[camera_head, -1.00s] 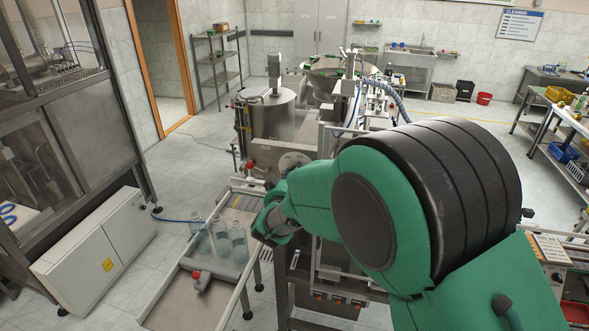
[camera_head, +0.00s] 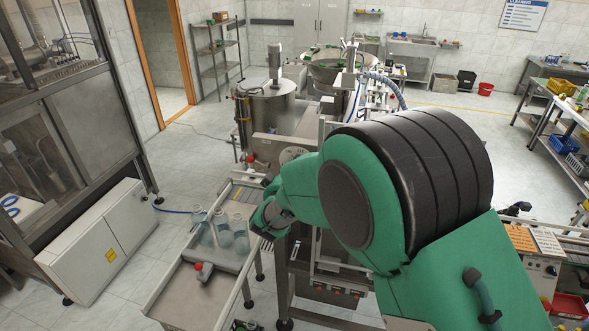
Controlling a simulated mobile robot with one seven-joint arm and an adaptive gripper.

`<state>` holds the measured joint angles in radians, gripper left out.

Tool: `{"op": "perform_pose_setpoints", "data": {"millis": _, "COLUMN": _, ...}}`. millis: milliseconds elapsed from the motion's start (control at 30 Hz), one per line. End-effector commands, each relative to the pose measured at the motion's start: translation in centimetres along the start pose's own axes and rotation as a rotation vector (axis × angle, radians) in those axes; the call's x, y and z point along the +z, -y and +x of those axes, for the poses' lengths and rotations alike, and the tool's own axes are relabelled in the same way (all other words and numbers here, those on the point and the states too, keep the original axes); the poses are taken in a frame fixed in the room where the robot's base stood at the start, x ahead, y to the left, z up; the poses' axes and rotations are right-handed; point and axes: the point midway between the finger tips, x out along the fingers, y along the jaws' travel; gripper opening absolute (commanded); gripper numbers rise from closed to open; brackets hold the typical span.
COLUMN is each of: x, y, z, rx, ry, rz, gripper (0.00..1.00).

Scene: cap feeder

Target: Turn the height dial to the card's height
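A round grey disc (camera_head: 292,154) on the front of the feeder may be the height dial; my arm partly covers it and no scale can be read. Two small cards, one orange (camera_head: 520,237) and one white (camera_head: 547,242), lie on the machine at the right; their text is too small to read. My arm crosses the middle of the view, and its wrist end, where my gripper (camera_head: 268,222) is, hangs beside the bottles at the tray's right edge. The fingers cannot be made out, and no contact with the disc shows.
A long metal tray (camera_head: 188,304) with several clear bottles (camera_head: 222,234) and a red-capped fitting (camera_head: 201,270) runs along the left of my wrist. A white cabinet (camera_head: 95,245) stands farther left. The feeder bowl (camera_head: 327,62) is behind. Floor is open between tray and cabinet.

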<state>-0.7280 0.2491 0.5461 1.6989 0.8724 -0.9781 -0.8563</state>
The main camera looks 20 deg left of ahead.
Motion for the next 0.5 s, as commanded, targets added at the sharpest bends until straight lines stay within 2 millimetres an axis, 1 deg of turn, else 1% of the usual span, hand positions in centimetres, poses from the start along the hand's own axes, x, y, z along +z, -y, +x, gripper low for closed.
{"op": "perform_pose_setpoints", "data": {"millis": 333, "x": -0.29, "y": -0.1, "z": -0.08, "rx": 0.002, "ry": -0.003, "rz": 0.003, "gripper": 0.48}}
{"op": "perform_pose_setpoints", "data": {"millis": 500, "x": -0.35, "y": -0.08, "z": -0.91, "rx": 0.001, "ry": -0.004, "rz": 0.003, "gripper": 0.48}}
